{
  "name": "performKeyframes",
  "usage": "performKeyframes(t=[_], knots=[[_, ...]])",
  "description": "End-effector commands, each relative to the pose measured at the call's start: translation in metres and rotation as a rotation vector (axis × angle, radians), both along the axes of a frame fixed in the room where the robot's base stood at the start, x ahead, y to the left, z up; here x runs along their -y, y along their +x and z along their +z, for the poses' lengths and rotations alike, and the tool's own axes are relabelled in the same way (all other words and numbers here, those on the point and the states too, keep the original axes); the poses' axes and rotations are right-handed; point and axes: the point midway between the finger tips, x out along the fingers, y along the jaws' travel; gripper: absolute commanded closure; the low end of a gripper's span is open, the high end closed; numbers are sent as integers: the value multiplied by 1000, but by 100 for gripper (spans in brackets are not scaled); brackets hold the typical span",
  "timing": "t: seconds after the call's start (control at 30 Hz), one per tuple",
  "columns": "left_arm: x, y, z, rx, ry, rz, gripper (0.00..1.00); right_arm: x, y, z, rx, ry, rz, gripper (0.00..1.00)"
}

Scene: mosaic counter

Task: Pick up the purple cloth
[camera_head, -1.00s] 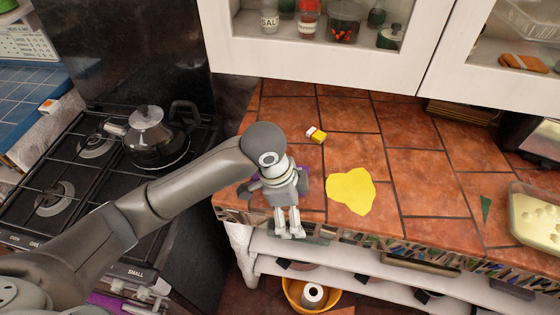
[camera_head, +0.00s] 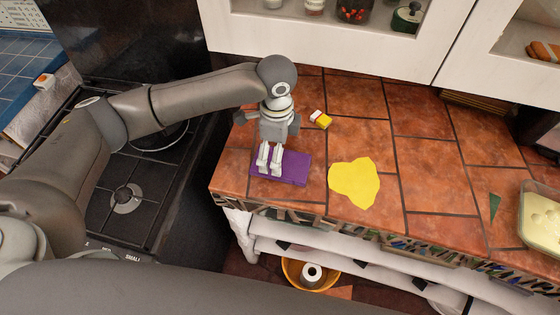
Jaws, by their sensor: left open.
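The purple cloth (camera_head: 292,168) lies flat on the terracotta-tiled counter (camera_head: 420,160), near its left end. It looks like a folded rectangle. My left gripper (camera_head: 269,170) points down over the left part of the cloth, with its two light fingers slightly apart. The fingers and wrist hide part of the cloth. I cannot tell whether the fingertips touch it. My right gripper is not in view.
A yellow flat patch (camera_head: 355,183) lies right of the cloth. A small yellow and white item (camera_head: 321,119) lies behind it. The stove (camera_head: 125,199) is at left, white cabinets (camera_head: 330,38) above the back. A food container (camera_head: 540,212) stands at far right.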

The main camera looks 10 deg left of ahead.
Motion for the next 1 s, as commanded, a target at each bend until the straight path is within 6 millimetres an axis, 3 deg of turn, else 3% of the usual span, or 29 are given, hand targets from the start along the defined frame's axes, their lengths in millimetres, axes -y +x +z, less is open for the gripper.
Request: performKeyframes(t=[0.23,0.4,0.67,1.0], knots=[[7,-2,-30,-3,2,-1,0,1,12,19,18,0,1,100],[7,-1,-49,0,0,-2,0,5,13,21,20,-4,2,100],[7,-1,-52,1,0,-2,1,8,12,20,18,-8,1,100],[7,-1,-52,1,0,-2,45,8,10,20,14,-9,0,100]])
